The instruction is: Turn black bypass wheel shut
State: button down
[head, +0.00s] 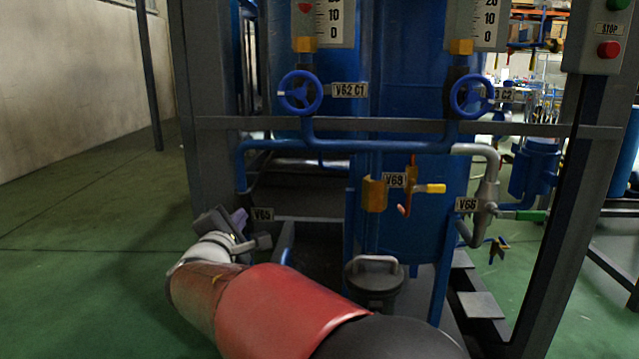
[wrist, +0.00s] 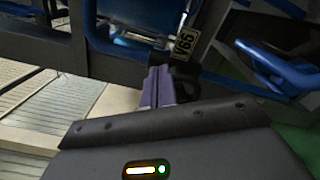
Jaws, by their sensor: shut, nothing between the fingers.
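My gripper (head: 238,218) is at the lower left of the rig in the head view, close to the V65 label (head: 263,214). Its purple fingers (wrist: 157,85) are together and hold nothing. In the wrist view a dark rounded part (wrist: 186,74) sits just right of the fingertips, below the V65 label (wrist: 187,43). It may be the black bypass wheel, but it is mostly hidden and I cannot tell whether the fingers touch it. In the head view I cannot make out a black wheel there; my gripper and arm cover that area.
Blue handwheels V62 C1 (head: 300,93) and C2 (head: 472,96) sit higher up. A black lidded pot (head: 374,284) stands low in the middle. Green floor is free at left.

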jog(key=shift+d+f+b, duration=0.35)
jog(key=shift+f+b, duration=0.25)
jog(key=shift+b, duration=0.85)
jog(key=shift+d+f+b, duration=0.3)
jog(key=shift+f+b, duration=0.25)
jog(key=shift+b, duration=0.85)
jog(key=shift+s+d+f, duration=0.1)
jog(key=shift+d+f, duration=0.05)
jog(key=shift+f, duration=0.4)
jog(key=shift+d, duration=0.15)
jog(key=s, duration=0.6)
jog(key=shift+r, duration=0.1)
